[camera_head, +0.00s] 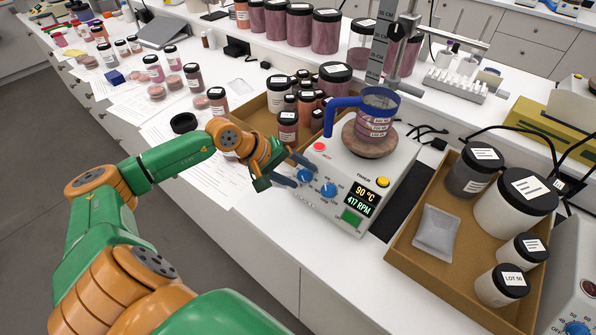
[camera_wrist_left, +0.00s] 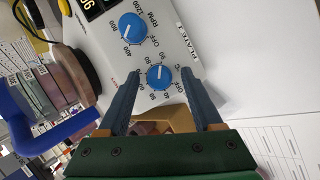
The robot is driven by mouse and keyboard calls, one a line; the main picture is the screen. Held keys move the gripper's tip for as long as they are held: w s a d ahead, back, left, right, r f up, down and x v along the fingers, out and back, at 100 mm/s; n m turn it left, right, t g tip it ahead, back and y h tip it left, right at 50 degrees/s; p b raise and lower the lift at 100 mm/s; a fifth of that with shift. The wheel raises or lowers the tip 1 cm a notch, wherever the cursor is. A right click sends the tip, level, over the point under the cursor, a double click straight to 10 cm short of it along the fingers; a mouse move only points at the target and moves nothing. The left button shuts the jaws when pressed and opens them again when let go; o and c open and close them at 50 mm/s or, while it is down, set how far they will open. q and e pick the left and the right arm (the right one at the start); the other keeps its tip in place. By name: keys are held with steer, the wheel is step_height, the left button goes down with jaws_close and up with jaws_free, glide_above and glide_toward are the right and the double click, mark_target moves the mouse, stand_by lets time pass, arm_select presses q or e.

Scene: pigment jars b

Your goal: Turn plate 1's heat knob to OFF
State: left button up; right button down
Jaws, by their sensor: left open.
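Plate 1 (camera_head: 331,215) is a white hotplate stirrer whose display (camera_head: 362,199) reads 90 °C and 417 RPM. Its blue heat knob (camera_head: 305,175) is the left one of two; in the left wrist view the heat knob (camera_wrist_left: 159,78) has a white pointer line, surrounding temperature marks and an OFF mark. The blue RPM knob (camera_head: 328,190) is beside it, and also shows in the wrist view (camera_wrist_left: 132,28). My left gripper (camera_head: 294,171) is open at the front panel, its fingers on either side of the heat knob. I cannot tell whether they touch it. My right gripper is out of view.
A blue-handled beaker (camera_head: 376,115) with pink contents stands on a round brown block (camera_head: 369,139) atop plate 1. A cardboard tray of small jars (camera_head: 256,115) is behind the gripper. Another tray (camera_head: 424,277) with jars is at right. Papers (camera_head: 208,180) lie left.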

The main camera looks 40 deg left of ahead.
arm_select(q)
jaws_close()
steer(key=shift+f, duration=0.1)
